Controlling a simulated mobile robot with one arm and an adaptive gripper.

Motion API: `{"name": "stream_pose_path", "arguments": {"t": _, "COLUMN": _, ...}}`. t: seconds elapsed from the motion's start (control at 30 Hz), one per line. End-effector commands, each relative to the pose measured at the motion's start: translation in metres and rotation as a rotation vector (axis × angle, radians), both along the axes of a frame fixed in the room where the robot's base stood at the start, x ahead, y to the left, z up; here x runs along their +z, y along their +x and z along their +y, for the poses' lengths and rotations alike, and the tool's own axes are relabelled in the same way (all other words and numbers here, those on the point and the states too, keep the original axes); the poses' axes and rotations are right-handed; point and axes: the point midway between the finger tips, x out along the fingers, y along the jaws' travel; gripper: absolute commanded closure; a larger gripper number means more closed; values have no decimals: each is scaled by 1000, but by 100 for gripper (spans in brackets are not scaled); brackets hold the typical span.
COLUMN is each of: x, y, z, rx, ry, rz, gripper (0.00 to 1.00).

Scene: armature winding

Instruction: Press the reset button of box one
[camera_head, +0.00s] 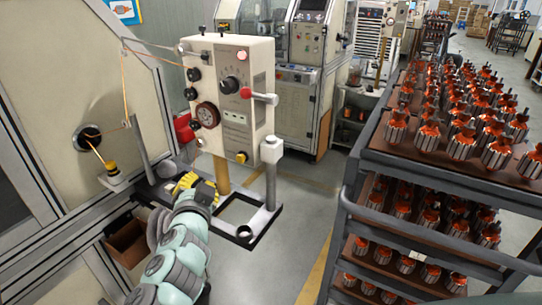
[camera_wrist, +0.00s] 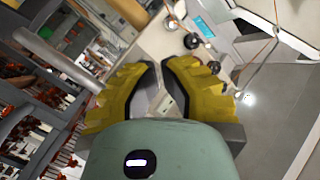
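The cream control box (camera_head: 232,95) stands on a yellow post in the head view. I cannot read which button is the reset. My gripper (camera_head: 196,184), with yellow fingers, is low in front of the box, below and left of the yellow button, apart from the box. In the wrist view a pale panel with black knobs (camera_wrist: 191,41) shows beyond the fingertips. My gripper (camera_wrist: 160,68) is partly open there, with a narrow gap and nothing held.
A lever handle (camera_head: 262,98) juts from the box's right side, above a grey post (camera_head: 271,165). A wire runs from the box to the wall panel at left. A rack (camera_head: 450,165) of armatures fills the right. Grey floor (camera_head: 305,210) between is clear.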

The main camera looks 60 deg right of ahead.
Motion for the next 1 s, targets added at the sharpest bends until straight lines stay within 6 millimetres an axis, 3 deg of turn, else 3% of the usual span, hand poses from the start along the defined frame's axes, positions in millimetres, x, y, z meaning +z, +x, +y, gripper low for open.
{"name": "stream_pose_path", "arguments": {"t": 0.37, "x": 1, "y": -1, "z": -10, "rx": -7, "ry": -2, "rz": -1, "gripper": 100}}
{"name": "stream_pose_path", "arguments": {"t": 0.8, "x": 0, "y": 3, "z": -67, "rx": -6, "ry": -5, "rz": 0, "gripper": 100}}
{"name": "stream_pose_path", "arguments": {"t": 1.0, "x": -1, "y": 5, "z": -84, "rx": -5, "ry": -2, "rz": 1, "gripper": 100}}
